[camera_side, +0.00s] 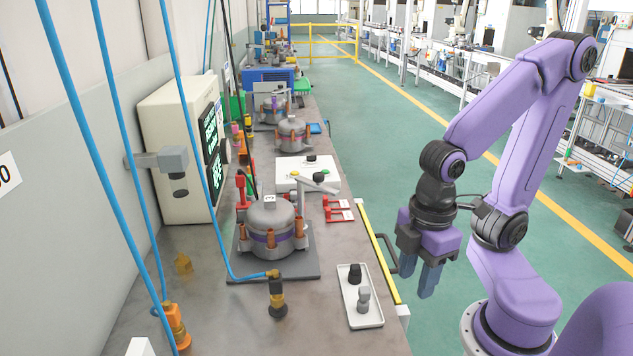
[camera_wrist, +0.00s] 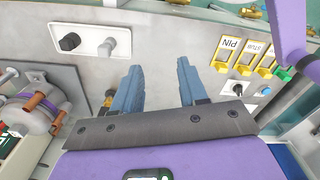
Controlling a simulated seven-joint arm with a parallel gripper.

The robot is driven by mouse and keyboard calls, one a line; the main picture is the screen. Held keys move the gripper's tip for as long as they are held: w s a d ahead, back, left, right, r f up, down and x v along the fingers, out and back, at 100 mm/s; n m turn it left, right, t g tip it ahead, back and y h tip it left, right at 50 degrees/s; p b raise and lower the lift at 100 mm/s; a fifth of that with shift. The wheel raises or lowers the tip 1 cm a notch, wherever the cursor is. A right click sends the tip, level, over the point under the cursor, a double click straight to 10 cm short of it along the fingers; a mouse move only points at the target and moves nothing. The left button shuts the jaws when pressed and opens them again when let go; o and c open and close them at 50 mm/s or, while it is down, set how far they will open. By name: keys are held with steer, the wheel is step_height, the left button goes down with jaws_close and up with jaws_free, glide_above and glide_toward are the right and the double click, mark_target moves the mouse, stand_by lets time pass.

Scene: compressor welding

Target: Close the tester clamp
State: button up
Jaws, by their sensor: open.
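A silver compressor (camera_side: 268,225) with copper-coloured stubs stands on a dark plate (camera_side: 300,268) on the bench. It also shows at the left of the wrist view (camera_wrist: 30,112). A grey lever arm (camera_side: 318,186) reaches out at its upper right, raised above the bench; I cannot tell for sure that this is the tester clamp. A beige tester box (camera_side: 172,125) with green text on its screen stands behind, with a grey block (camera_side: 172,158) on an arm at its side. My gripper (camera_side: 418,278) is open and empty, pointing down beyond the bench's right edge; its blue fingers are apart in the wrist view (camera_wrist: 159,72).
A white tray (camera_side: 350,312) with a black and a grey knobbed piece lies near the bench edge. Blue hoses (camera_side: 205,160) hang over the left side. A yellow edge strip (camera_side: 378,250) and a dark handle (camera_side: 388,252) line the bench. Yellow-framed PIN and STUB labels (camera_wrist: 228,52) show at right.

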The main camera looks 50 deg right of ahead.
stand_by(0.3)
steer(key=o, duration=0.3)
steer(key=w+a+r+m, duration=0.25)
steer(key=w+r, duration=0.35)
steer(key=w, duration=0.5)
step_height(320, 180, up, 12)
steer(key=m, duration=0.3)
glide_above(317, 174)
step_height(317, 174, down, 17)
steer(key=shift+d, duration=0.1)
steer(key=shift+c, duration=0.2)
jaws_close()
